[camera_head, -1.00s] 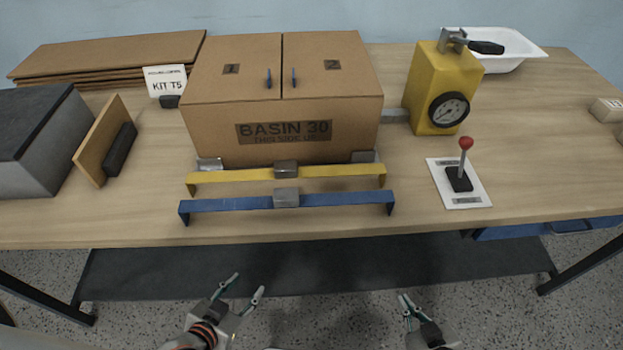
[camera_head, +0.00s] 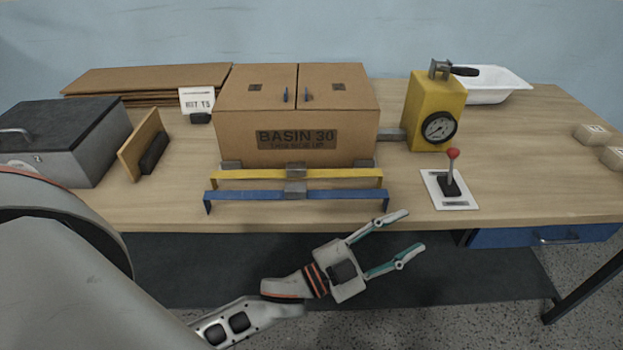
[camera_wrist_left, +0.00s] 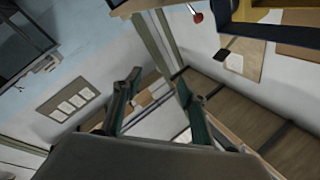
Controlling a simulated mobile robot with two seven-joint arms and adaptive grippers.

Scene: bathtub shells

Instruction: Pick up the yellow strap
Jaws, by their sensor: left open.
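The yellow strap (camera_head: 340,178) lies in front of the cardboard box marked BASIN 30 (camera_head: 297,114) on the table. It is a long flat bar with bent-down ends and a grey block (camera_head: 296,170) at its middle. A matching blue strap (camera_head: 250,196) lies just in front of it, nearer the table edge. My left gripper (camera_head: 408,231) is open and empty, in front of the table's front edge and to the right of the straps, pointing right. Its open fingers also show in the left wrist view (camera_wrist_left: 157,88). My right gripper is not in view.
A yellow device with a dial (camera_head: 433,110) and a red-knobbed lever (camera_head: 451,180) stand to the right. A white tub (camera_head: 505,86) is at the back. A grey case (camera_head: 70,140) and a brown board (camera_head: 142,146) stand left. The table's front strip is clear.

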